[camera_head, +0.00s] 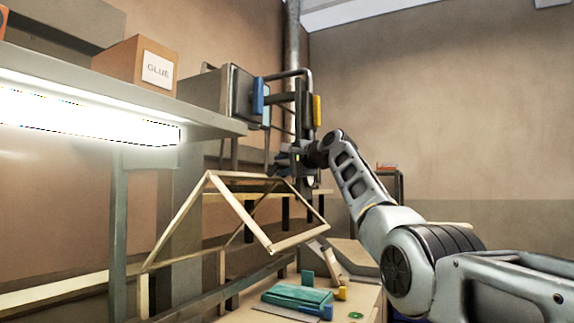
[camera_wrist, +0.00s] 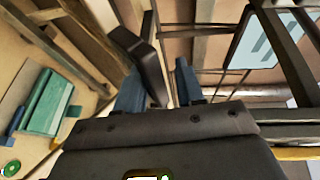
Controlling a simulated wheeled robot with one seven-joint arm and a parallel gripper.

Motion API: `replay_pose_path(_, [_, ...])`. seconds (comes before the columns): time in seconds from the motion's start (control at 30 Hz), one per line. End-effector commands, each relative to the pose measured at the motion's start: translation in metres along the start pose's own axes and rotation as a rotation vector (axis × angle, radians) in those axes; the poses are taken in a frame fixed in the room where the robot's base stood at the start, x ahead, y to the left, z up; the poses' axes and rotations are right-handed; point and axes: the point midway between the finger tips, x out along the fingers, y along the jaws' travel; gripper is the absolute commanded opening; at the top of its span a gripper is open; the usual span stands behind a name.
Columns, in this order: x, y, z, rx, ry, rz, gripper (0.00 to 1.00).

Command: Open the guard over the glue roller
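A hinged-looking frame of pale bars (camera_head: 232,205), which looks like the guard, stands tilted over the bench in the head view. The roller itself is not clearly visible. My gripper (camera_head: 284,161) is beside the upper right part of this frame. In the wrist view my two blue fingers (camera_wrist: 158,88) are apart. A dark, thick bar or handle (camera_wrist: 140,52) lies between them, close to the left finger. A light gap shows between it and the right finger. I cannot tell whether it touches a finger or belongs to the guard.
A green block-like fixture (camera_head: 297,297) lies on the bench top, also in the wrist view (camera_wrist: 46,103). A glue box (camera_head: 150,63) sits on the lit shelf (camera_head: 215,119) at left. A grey cabinet (camera_head: 241,95) and a vertical pipe (camera_head: 292,45) stand behind.

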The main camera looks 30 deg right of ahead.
Motion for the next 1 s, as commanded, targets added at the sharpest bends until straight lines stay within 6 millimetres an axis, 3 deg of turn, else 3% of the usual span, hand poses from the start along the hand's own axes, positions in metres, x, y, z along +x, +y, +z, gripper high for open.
replay_pose_path(0.17, [-0.009,0.007,0.001,-0.001,-0.004,0.006,0.43])
replay_pose_path(0.6, [-0.067,0.0,0.001,-0.001,-0.002,-0.004,0.43])
replay_pose_path(1.0, [-0.078,-0.001,0.0,0.0,-0.001,-0.001,0.43])
